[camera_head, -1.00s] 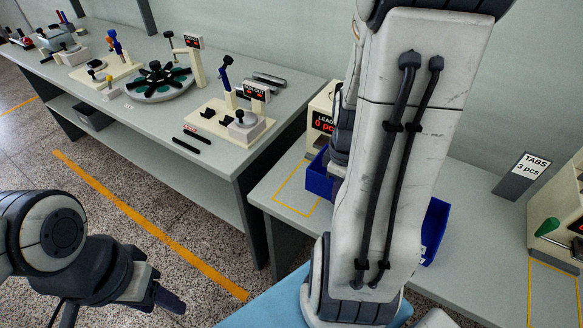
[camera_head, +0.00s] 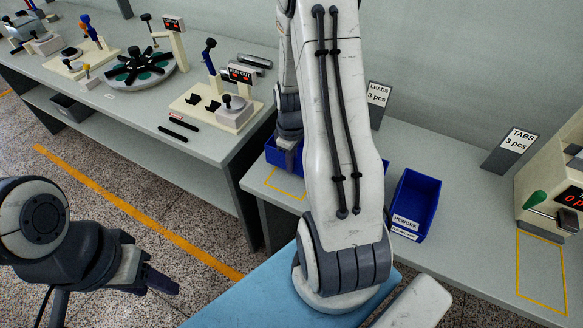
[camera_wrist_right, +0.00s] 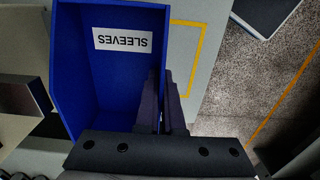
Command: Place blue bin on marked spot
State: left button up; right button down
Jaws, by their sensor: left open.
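A blue bin labelled SLEEVES (camera_wrist_right: 105,75) fills the left of the right wrist view; its visible inside looks empty. My right gripper (camera_wrist_right: 163,105) has one finger inside and one outside the bin's wall, closed on it. In the head view the blue bin (camera_head: 283,155) is partly hidden behind my right arm, and the right gripper is hidden. The yellow marked outline (camera_head: 285,185) lies on the bench in front of the bin; part of it shows beside the bin in the wrist view (camera_wrist_right: 196,60). My left gripper (camera_head: 160,284) is open and empty over the floor.
A second blue bin labelled REWORK (camera_head: 415,205) stands right of my arm. LEADS (camera_head: 378,95) and TABS (camera_head: 512,150) signs stand behind. A machine (camera_head: 555,190) and another yellow outline (camera_head: 540,270) are at right. The left bench (camera_head: 150,115) carries several fixtures.

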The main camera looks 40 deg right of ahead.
jog(key=shift+f, duration=1.2)
jog(key=shift+f, duration=0.1)
jog(key=shift+f, duration=0.15)
jog(key=c, duration=1.1)
grip_release()
jog(key=shift+o, duration=0.2)
jog(key=shift+r, duration=0.2)
